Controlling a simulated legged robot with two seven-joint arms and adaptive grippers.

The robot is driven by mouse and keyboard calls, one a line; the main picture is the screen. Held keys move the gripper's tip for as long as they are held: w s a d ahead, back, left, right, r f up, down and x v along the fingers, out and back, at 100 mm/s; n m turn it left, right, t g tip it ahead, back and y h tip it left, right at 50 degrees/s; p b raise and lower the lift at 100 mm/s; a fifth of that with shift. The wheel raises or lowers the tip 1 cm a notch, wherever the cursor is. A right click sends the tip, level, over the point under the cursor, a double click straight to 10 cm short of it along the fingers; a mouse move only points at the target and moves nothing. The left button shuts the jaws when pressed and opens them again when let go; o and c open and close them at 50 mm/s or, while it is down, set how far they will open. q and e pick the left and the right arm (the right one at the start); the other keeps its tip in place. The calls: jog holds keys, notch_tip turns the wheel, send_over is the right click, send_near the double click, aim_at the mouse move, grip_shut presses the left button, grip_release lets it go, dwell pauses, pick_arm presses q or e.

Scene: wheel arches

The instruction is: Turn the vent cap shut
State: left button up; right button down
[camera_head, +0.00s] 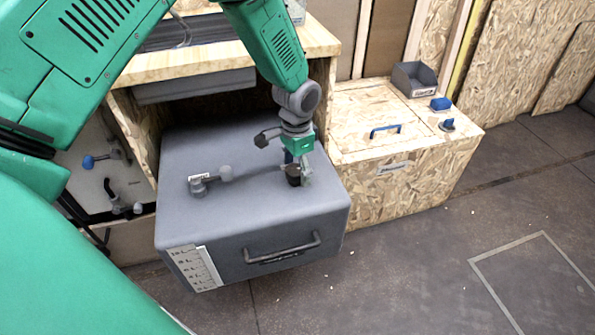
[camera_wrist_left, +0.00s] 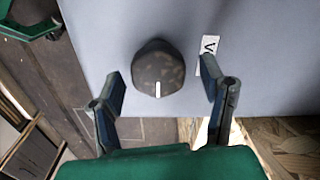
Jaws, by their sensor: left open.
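The vent cap is a round dark knob (camera_wrist_left: 158,62) on the flat top of a grey tank (camera_head: 240,210). A white line on the cap points toward the bottom of the left wrist view. In the head view the cap (camera_head: 293,177) is partly covered by my left gripper (camera_head: 299,173). The left gripper (camera_wrist_left: 162,80) is open, with one finger on each side of the cap. Gaps show between the fingers and the cap in the wrist view. A white label (camera_wrist_left: 208,46), mostly hidden, sits beside the right finger. My right gripper is not in view.
A grey lever valve (camera_head: 205,183) stands on the tank top left of the cap. The tank front has a bar handle (camera_head: 283,250) and a scale strip (camera_head: 192,268). A wooden bench (camera_head: 310,42) overhangs behind. A chipboard box (camera_head: 400,170) stands right; floor is open beyond.

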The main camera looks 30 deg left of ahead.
pick_arm(q)
jog(key=shift+f, duration=0.15)
jog(key=shift+c, duration=0.3)
jog(key=c, duration=1.1)
